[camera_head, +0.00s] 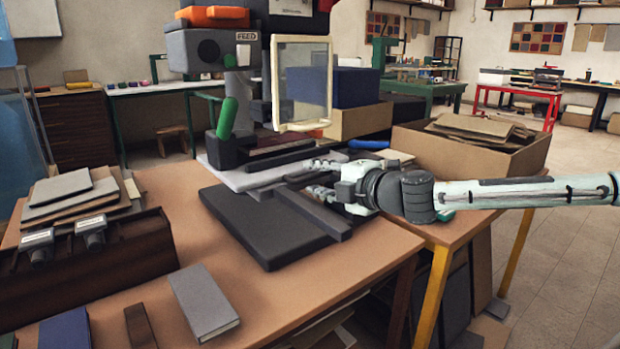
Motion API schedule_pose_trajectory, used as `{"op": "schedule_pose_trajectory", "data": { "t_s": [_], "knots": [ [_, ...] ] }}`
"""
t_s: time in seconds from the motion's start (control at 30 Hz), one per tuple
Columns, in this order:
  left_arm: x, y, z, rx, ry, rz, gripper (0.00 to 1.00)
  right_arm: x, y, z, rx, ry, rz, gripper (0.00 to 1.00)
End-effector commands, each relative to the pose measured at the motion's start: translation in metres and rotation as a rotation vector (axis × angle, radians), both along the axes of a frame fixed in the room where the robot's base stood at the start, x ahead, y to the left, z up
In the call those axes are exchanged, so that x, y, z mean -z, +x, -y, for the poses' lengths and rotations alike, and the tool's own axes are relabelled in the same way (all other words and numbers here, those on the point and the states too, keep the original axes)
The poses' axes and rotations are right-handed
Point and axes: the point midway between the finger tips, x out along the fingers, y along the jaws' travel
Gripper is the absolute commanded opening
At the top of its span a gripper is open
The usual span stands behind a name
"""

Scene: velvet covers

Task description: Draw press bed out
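The press stands at the back middle, with a dark grey head marked FEED (200,50), a pale framed clear guard (303,85) and a green-handled lever (227,118). A flat dark grey bed plate (262,230) lies in front of it on the tabletop, with a raised grey bar (313,214) along its right side. My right gripper (308,178) reaches in from the right, just behind the bar. Its fingers look spread, with nothing visible between them. Whether a finger touches the bar is unclear. My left gripper is out of view.
A cardboard box (480,160) of brown sheets stands behind my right arm. A dark wooden rack (90,262) with grey boards is at the left. A grey book (203,303) lies at the front. The tabletop (330,275) in front of the plate is clear.

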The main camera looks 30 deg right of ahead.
Motion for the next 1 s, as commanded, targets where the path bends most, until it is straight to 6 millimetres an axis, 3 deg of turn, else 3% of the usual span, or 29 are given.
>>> {"op": "schedule_pose_trajectory", "data": {
  "t_s": [0.33,0.6,1.0],
  "knots": [
    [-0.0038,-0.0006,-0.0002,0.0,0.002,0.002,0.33,0.0006,-0.0006,-0.0012,0.001,0.0,0.0,0.33],
    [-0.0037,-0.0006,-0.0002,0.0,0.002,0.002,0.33,0.0008,-0.0007,-0.001,0.001,0.0,0.0,0.0],
    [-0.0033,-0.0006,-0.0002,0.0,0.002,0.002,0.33,0.0007,-0.0005,-0.0009,0.001,0.0,0.0,0.0]
  ]
}}
